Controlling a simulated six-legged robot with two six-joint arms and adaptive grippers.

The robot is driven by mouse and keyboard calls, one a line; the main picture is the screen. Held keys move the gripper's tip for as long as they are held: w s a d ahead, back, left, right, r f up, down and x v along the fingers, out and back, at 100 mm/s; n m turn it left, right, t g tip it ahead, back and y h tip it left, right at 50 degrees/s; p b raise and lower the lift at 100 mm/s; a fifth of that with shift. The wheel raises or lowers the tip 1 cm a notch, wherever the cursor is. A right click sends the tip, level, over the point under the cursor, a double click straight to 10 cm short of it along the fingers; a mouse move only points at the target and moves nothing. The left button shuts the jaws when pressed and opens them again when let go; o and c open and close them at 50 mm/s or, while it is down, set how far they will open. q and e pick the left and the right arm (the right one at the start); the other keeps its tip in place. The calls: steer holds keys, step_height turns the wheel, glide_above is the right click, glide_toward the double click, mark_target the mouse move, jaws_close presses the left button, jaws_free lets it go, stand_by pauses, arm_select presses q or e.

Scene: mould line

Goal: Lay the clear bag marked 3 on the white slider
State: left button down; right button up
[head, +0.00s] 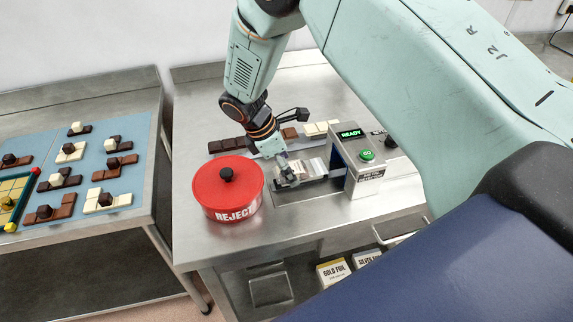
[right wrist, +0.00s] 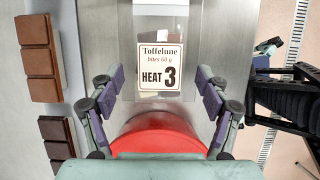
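The clear bag (right wrist: 161,12) shows in the right wrist view with a white label reading Toffelune, HEAT 3. It lies flat on a grey metal surface, label up. My right gripper (right wrist: 153,82) is open, its fingers apart on either side of the label with gaps between; nothing is gripped. In the head view the right gripper (head: 284,174) hangs low between the red reject pot and the sealing machine, partly covering what lies there. My left gripper is not in view.
The red reject pot (head: 228,190) stands just left of the gripper. The sealing machine (head: 362,165) with a lit READY display and green GO button stands at right. Dark, brown and cream chocolate bars (head: 226,145) lie behind. A table at left holds blue mats (head: 90,165) with chocolate pieces.

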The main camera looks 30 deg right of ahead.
steer(key=shift+d, duration=0.1)
steer(key=shift+w+a+r, duration=0.1)
steer(key=shift+a+r, duration=0.15)
steer(key=v, duration=1.1)
steer(key=shift+r, duration=0.15)
steer(key=x, duration=1.1)
steer(key=shift+d+f, duration=0.1)
steer(key=shift+f, duration=0.3)
steer(key=shift+r, duration=0.1)
